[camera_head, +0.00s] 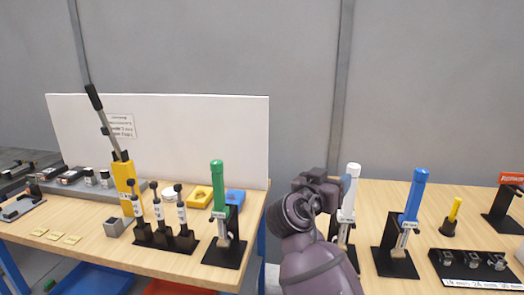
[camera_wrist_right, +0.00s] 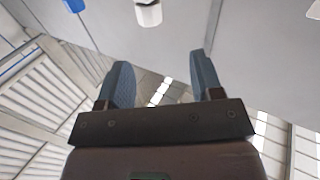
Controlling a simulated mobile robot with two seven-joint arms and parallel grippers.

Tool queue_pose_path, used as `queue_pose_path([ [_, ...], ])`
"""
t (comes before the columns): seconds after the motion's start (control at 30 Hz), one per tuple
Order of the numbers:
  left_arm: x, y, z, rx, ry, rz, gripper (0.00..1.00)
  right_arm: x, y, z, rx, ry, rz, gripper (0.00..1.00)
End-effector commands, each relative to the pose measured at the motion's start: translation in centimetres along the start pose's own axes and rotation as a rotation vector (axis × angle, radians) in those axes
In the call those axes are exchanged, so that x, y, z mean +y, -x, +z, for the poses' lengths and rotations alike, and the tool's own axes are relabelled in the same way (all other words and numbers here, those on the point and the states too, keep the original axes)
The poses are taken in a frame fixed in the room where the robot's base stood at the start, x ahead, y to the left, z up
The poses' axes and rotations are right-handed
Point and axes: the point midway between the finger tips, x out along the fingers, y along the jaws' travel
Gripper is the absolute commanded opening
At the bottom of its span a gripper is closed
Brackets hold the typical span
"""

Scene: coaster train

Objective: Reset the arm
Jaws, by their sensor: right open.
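My right arm rises from the bottom of the head view, and my right gripper (camera_head: 340,184) is raised in front of the right-hand table, next to the white-topped stand. In the right wrist view the two fingers of the right gripper (camera_wrist_right: 164,85) stand wide apart with nothing between them. Beyond the fingers I see grey wall and pale slatted panels. My left gripper is in neither view.
The left table holds a yellow lever device (camera_head: 125,180), several black-and-white handles, a green-handled stand (camera_head: 217,175) and small trays. The right table holds a white-handled stand (camera_head: 350,185), a blue-handled stand (camera_head: 416,192) and a yellow piece (camera_head: 455,209). A gap separates the tables.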

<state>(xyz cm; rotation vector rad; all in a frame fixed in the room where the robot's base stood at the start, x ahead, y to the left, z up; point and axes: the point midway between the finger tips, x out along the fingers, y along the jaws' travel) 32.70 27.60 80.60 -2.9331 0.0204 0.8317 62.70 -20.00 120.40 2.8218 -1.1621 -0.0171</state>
Motion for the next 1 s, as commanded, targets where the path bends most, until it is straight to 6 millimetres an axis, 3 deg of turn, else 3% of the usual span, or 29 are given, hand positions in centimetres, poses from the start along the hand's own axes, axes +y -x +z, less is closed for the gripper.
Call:
queue_pose_path([
  [0.23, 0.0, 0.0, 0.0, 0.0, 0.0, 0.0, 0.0, -4.9, 0.9, -1.2, 0.089, 0.131, -0.354, 0.6],
  [0.37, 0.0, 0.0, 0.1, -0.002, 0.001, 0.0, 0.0, -5.8, 1.4, 1.2, 0.117, 0.174, -0.516, 0.6],
  [0.47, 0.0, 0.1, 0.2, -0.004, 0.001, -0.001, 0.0, -5.6, 2.0, 4.6, 0.122, 0.195, -0.631, 0.6],
  [0.77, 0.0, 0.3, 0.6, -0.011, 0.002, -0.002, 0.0, -0.5, 4.6, 16.6, 0.058, 0.17, -0.838, 0.6],
  [1.0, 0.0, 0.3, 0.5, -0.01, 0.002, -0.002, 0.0, 6.4, 7.5, 25.8, -0.079, 0.124, -0.878, 0.6],
])
